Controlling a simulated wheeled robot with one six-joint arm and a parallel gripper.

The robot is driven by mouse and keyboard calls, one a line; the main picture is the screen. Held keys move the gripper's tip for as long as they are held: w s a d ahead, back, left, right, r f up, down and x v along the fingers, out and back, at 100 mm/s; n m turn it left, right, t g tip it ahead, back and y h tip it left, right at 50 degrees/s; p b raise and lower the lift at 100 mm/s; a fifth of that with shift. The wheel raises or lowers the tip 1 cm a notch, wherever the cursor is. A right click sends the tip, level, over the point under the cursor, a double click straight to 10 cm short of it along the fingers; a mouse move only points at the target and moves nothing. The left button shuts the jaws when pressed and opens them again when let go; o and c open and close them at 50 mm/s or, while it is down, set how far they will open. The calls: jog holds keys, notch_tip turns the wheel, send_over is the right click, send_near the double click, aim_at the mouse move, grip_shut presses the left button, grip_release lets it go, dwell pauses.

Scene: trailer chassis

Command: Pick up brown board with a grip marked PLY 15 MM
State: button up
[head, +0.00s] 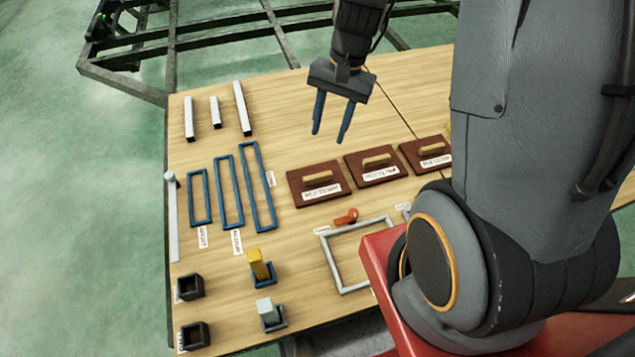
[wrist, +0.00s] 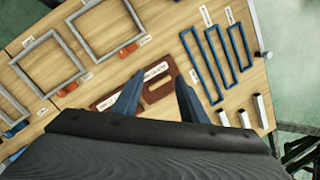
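Three brown boards, each with a tan grip and a white label, lie in a row on the table: a left one (head: 304,199), a middle one (head: 355,180) and a right one (head: 440,161). The labels are too small to read surely, so I cannot tell which says PLY 15 MM. My gripper (head: 328,138) points down, open and empty, above and behind the left board. In the wrist view the board nearest the blue frames (wrist: 170,70) shows between and beyond my fingers (wrist: 160,80). My wrist hides part of the boards there.
Blue rectangular frames (head: 229,192) and white bars (head: 240,108) lie to the left on the wooden table (head: 285,120). A grey frame (head: 329,262) and an orange-red piece (head: 346,216) lie in front of the boards. A dark metal chassis (head: 215,40) stands behind the table.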

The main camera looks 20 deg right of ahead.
jog(key=w+d+f+m+y+b, duration=0.1)
jog(key=w+f+m, duration=0.2)
jog(key=f, duration=0.2)
jog(key=w+d+f+m, duration=0.1)
jog(key=w+f+m, duration=0.15)
jog(key=f, duration=0.25)
jog(key=m+y+b, duration=0.1)
jog(key=m, duration=0.4)
send_near(318, 175)
jog(key=shift+s+d+f+t, duration=0.1)
jog(key=shift+s+f+t, duration=0.25)
jog(key=shift+f+t, duration=0.1)
jog(key=x, duration=0.6)
jog(key=shift+s+a+f+p, duration=0.1)
jog(key=shift+a+f+p, duration=0.1)
jog(key=shift+a+p, duration=0.1)
jog(key=shift+a+f, duration=0.2)
jog(key=shift+f, duration=0.25)
jog(key=shift+f, duration=0.25)
grip_shut()
